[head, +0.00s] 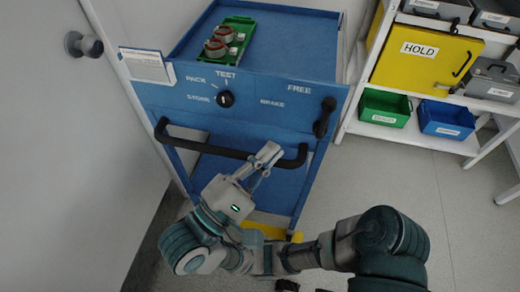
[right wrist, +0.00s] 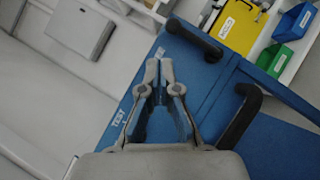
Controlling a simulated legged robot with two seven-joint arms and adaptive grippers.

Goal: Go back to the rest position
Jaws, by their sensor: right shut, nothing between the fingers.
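My right gripper (head: 267,155) is shut and empty. In the head view its fingertips overlap the black handle bar (head: 205,145) on the front of a blue cart (head: 312,50); I cannot tell if they touch it. The right wrist view also shows the closed fingers (right wrist: 159,66) in front of the cart's blue panel. A black dial (head: 225,99) sits on the panel among the labels PACK, TEST, STORE, FREE and BRAKE. Its white mark points up toward TEST. My left gripper is not in view.
A green tray (head: 234,52) with two copper-ringed parts lies on the cart top. A black lever (head: 325,117) is at the panel's right. A shelf at right holds a yellow HOLD box (head: 420,60), a green bin (head: 384,108) and a blue bin (head: 446,120). Floor at right is clear.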

